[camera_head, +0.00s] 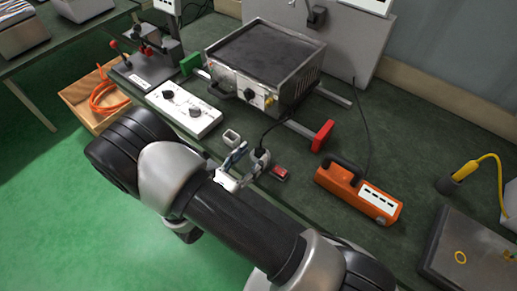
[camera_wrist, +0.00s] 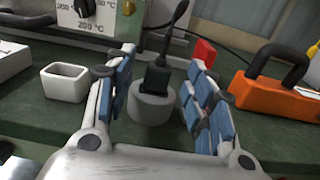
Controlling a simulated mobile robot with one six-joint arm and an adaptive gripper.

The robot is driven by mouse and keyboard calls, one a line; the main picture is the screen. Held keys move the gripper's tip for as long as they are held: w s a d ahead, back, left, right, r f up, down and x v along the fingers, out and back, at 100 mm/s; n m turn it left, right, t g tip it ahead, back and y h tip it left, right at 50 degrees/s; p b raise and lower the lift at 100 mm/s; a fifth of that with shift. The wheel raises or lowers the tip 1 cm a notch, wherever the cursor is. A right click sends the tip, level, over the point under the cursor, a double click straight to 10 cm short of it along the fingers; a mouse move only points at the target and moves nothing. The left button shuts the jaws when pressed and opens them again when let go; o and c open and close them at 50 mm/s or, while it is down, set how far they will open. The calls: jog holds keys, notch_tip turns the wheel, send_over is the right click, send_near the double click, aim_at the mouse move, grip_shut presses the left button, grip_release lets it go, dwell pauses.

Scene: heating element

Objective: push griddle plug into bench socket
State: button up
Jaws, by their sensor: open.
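The griddle (camera_head: 265,58) stands on the bench, with a dark flat top and a front panel with a dial; the dial (camera_wrist: 85,7) shows in the wrist view. A black plug (camera_wrist: 157,76) with a cord stands upright in a round grey holder (camera_wrist: 153,108). My gripper (camera_wrist: 162,68) is open, with blue-padded fingers either side of the plug and a gap on each side. In the head view my gripper (camera_head: 248,168) is low over the bench in front of the griddle. An orange box (camera_head: 358,192) with a dark handle and a white slotted panel stands to the right; I cannot tell whether it is the bench socket.
A small white square cup (camera_wrist: 65,82) is left of my gripper. A white control box (camera_head: 185,110) stands farther left. A red block (camera_head: 322,135) is at the bench rail, and a small red item (camera_head: 280,174) lies right of my gripper.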

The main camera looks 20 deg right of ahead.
jog(key=v, duration=0.7)
jog(key=shift+a, duration=0.15)
jog(key=shift+s, duration=0.1)
jog(key=s+d+r+m+g+y, duration=0.4)
jog(key=s+d+r+m+g, duration=0.3)
jog(key=d+r+m+g, duration=0.55)
jog(key=s+a+r+m+t+y, duration=0.2)
jog(key=s+r+m+t+y, duration=0.4)
jog(key=r+m+y, duration=0.4)
jog(key=s+m, duration=0.1)
jog(key=m, duration=0.1)
jog(key=shift+a+r+m+t+y, duration=0.15)
jog(key=shift+a+m+t+y, duration=0.15)
jog(key=shift+m+t, duration=0.05)
